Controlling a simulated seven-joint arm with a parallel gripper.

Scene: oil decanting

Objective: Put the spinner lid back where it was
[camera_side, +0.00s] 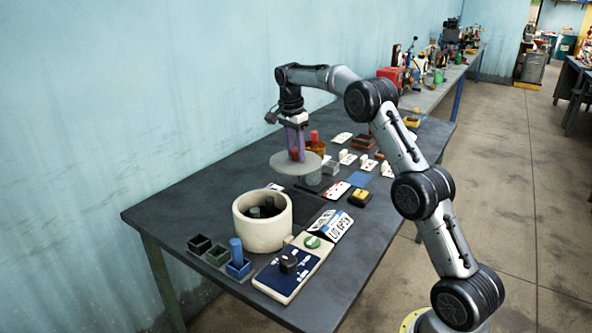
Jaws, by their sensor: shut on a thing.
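The spinner lid (281,164) is a flat grey disc with a red knob on top. My gripper (295,150) points down and is shut on the red knob, partly hiding it. The lid hangs roughly level above the table, behind the spinner and apart from it. The spinner (262,233) is a cream round pot at the front of the table, open at the top. A green-capped thing and dark things show inside it; its floor is mostly hidden.
Before the spinner stand small black, green and blue holders, the blue holder (238,268) with a blue tube. A control panel (287,272) with a black knob and a sign (332,226) reading "LID OPEN" lie to its right. An amber, red-topped container (315,146) stands close behind the lid.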

